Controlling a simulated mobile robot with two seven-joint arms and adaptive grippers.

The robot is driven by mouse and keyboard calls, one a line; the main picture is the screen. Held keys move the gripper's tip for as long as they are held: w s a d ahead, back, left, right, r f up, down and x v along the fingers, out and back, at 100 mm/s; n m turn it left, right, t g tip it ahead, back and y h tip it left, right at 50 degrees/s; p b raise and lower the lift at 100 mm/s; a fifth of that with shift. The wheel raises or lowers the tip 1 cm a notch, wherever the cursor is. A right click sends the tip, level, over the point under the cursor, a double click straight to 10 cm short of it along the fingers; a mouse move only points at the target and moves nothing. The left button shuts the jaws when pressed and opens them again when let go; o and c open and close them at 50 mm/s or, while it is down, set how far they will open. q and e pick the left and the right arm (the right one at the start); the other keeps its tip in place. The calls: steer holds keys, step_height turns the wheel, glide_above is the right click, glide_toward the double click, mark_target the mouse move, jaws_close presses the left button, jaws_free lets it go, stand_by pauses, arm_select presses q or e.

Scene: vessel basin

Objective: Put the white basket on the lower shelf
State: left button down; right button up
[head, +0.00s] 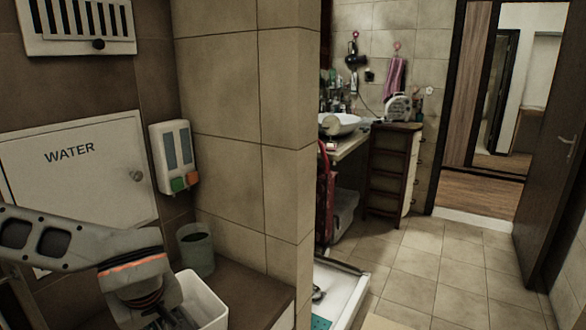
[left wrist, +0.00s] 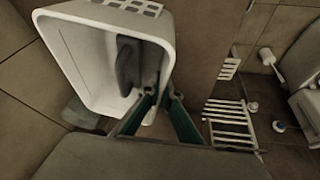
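The white basket (head: 205,302) shows at the bottom of the head view, partly cut off and partly behind my left gripper (head: 165,318). In the left wrist view the basket (left wrist: 70,55) fills the upper left, with slots in its rim and a dark grey item (left wrist: 127,65) inside. The fingers of my left gripper (left wrist: 166,97) are on both sides of the basket's wall and appear closed on it. Whether the basket touches the brown ledge is hidden. My right gripper is in neither view. I cannot make out which surface is the lower shelf.
A grey-green cup (head: 196,250) stands on the brown ledge (head: 245,285) close to the basket. A tiled wall corner (head: 290,150) divides the ledge from the sink area. Open floor (head: 435,270) lies to the right. The left wrist view shows a white rack (left wrist: 230,122).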

arm_select(q)
steer(key=m, duration=0.2)
steer(key=f+m+h, duration=0.1)
steer(key=m, duration=0.1)
steer(key=s+f+m+h, duration=0.1)
steer(key=m, duration=0.1)
steer(key=shift+d+f+t, duration=0.1)
steer(key=shift+d+t, duration=0.05)
steer(key=shift+t, duration=0.15)
steer(key=m, duration=0.1)
steer(key=m+h, duration=0.1)
steer(key=s+d+m, duration=0.1)
steer(key=shift+f+h, duration=0.3)
steer(key=shift+w, duration=0.15)
